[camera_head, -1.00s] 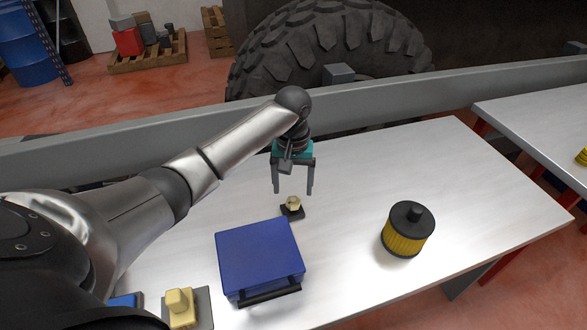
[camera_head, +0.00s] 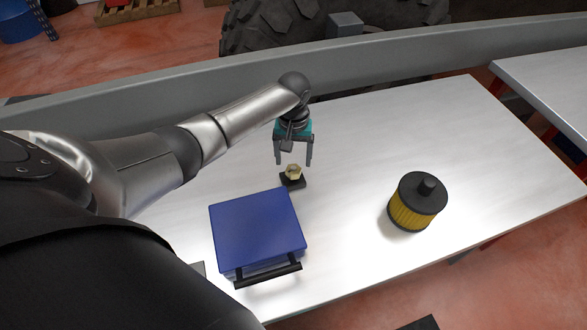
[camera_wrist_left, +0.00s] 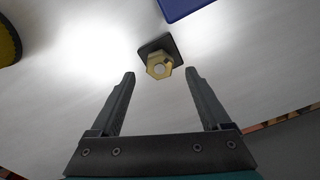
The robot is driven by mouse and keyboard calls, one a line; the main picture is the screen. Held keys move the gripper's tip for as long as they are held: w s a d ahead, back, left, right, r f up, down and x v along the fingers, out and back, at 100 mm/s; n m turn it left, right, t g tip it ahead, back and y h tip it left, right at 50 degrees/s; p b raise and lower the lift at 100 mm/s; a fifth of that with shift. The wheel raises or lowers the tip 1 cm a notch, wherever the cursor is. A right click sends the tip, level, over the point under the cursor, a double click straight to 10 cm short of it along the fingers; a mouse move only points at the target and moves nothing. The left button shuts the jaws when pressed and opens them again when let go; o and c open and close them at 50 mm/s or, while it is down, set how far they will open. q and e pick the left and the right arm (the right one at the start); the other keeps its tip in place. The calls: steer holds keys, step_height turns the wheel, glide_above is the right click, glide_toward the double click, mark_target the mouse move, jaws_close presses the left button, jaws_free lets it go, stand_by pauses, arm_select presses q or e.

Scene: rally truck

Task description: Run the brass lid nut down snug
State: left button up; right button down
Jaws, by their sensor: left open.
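The brass nut (camera_head: 293,171) is six-sided and sits on a small black square base (camera_head: 292,182) on the bench, just behind the blue box. In the left wrist view the nut (camera_wrist_left: 159,66) shows on its base (camera_wrist_left: 152,45), with a pale round centre. My left gripper (camera_head: 294,164) is open and points down, its fingers just behind and above the nut. In the left wrist view the nut lies just beyond the gap between the fingertips (camera_wrist_left: 160,74), not gripped. A yellow filter canister with a black lid (camera_head: 417,203) stands upright to the right. My right gripper is not in view.
The blue box (camera_head: 256,228) with a black front handle stands in front of the nut. The pale bench (camera_head: 390,130) is clear between nut and canister. A grey rail (camera_head: 400,55) runs along its back, with a big tyre behind. Another bench (camera_head: 555,80) stands at right.

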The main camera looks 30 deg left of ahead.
mark_target(294, 169)
arm_select(q)
steer(key=shift+w+f+b, duration=0.1)
steer(key=shift+f+b, duration=0.4)
steer(key=shift+f, duration=1.65)
jaws_close()
